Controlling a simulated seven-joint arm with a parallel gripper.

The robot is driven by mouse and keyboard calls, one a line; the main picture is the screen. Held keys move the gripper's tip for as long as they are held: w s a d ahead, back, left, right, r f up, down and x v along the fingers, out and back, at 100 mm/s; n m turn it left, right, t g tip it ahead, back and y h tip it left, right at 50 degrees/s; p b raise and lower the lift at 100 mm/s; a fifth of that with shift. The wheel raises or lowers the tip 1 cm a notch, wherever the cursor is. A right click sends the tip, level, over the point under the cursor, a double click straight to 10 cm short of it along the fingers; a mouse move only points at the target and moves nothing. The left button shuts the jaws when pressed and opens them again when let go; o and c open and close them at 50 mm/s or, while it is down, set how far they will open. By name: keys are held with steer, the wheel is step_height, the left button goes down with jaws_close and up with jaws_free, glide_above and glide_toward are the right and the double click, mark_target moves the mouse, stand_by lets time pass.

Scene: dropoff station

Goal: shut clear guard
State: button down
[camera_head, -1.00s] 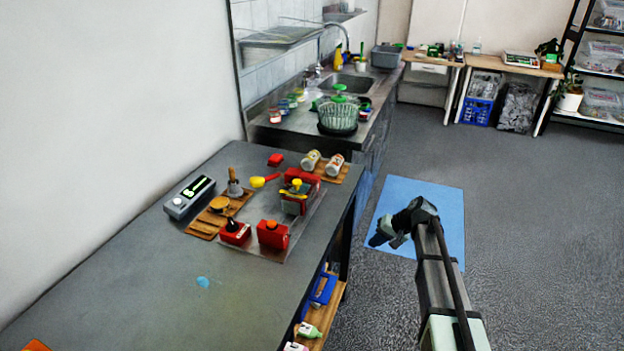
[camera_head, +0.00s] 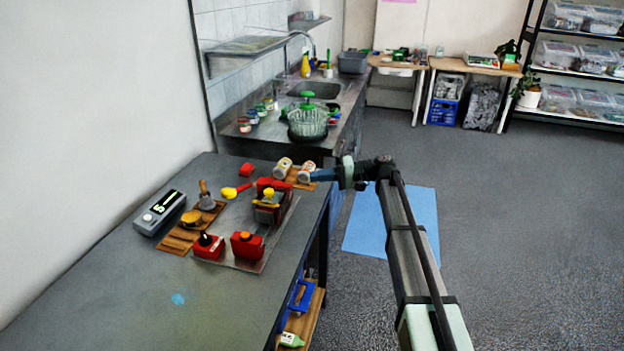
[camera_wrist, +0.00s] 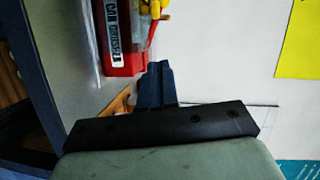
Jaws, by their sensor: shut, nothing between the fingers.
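The red can crusher (camera_head: 270,213), with a yellow top part, stands on a metal plate on the grey table. In the wrist view its red body with the label "CAN CRUSHER" (camera_wrist: 113,35) shows at the top, cut off by the frame. I cannot clearly make out the clear guard or its position. My gripper (camera_head: 316,175) is shut and empty, out at the right edge of the table, right of the crusher and apart from it. In the wrist view its dark fingers (camera_wrist: 155,82) point up toward the crusher's lower right.
Two red boxes (camera_head: 246,246) stand in front of the crusher. White jars (camera_head: 284,167) on a wooden board stand behind it, close to my gripper in the head view. A grey display unit (camera_head: 159,213) and a wooden tray lie left. The front of the table is clear.

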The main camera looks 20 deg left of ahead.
mark_target(284, 194)
steer(key=x, duration=0.3)
steer(key=s+x, duration=0.1)
steer(key=x, duration=0.6)
steer(key=shift+s+d+f, duration=0.15)
steer(key=shift+s+d, duration=0.15)
steer(key=shift+s, duration=0.1)
steer(key=shift+s+a+f, duration=0.1)
steer(key=shift+s+a, duration=0.2)
steer(key=shift+s, duration=0.2)
steer(key=s, duration=1.2)
